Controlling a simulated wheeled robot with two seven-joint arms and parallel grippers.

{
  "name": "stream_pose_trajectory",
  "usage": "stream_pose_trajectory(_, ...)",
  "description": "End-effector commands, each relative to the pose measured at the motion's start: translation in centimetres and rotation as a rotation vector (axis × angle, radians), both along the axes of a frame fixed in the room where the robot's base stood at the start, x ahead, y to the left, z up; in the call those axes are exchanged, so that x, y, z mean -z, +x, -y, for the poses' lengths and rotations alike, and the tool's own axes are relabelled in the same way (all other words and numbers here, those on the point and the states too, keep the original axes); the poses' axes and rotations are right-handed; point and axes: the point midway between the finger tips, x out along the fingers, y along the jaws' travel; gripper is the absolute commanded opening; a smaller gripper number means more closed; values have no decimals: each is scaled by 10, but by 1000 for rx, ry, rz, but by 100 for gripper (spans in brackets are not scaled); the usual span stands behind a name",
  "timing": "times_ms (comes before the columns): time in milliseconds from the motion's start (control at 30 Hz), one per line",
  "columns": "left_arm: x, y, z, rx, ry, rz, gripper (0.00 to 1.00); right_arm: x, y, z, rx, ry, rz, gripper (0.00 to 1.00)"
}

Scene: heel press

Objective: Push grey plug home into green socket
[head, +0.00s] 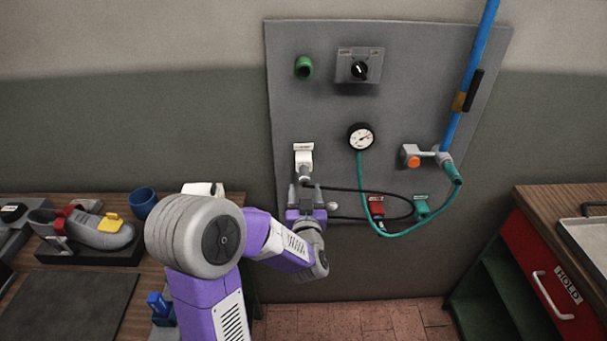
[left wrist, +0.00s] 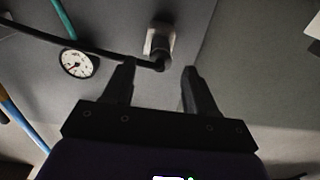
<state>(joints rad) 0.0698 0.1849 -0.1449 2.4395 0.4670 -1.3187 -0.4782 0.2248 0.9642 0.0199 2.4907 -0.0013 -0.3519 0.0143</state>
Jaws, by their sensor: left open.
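The green socket (head: 421,206) is low on the grey wall panel, right of a red socket. A grey plug (head: 304,172) with a black cable sits at the white socket (head: 304,155) on the panel's left side. In the left wrist view the plug (left wrist: 158,44) shows just beyond the fingertips, with its cable bending left; how deep it sits I cannot tell. My left gripper (head: 306,189) is open just below the plug, its fingers apart on either side of the cable end in the left wrist view (left wrist: 159,72). My right gripper is not in view.
The black cable (head: 370,190) loops right across the panel. The red socket (head: 376,205), a gauge (head: 361,137) and a teal hose (head: 362,185) are close by. A blue pipe (head: 470,75) runs up the right. A bench with a shoe (head: 100,232) is left; a red cabinet (head: 530,262) is right.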

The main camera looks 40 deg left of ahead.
Motion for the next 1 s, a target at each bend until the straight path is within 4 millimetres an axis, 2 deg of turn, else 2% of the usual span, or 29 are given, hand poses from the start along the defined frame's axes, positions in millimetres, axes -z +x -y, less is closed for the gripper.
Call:
stream_pose_trajectory(233,0,28,-24,-2,-1,-1,57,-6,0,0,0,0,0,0)
stream_pose_trajectory(500,2,51,-43,0,-1,-2,57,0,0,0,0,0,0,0)
stream_pose_trajectory(1000,0,58,-49,1,-1,-2,57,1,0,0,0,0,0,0)
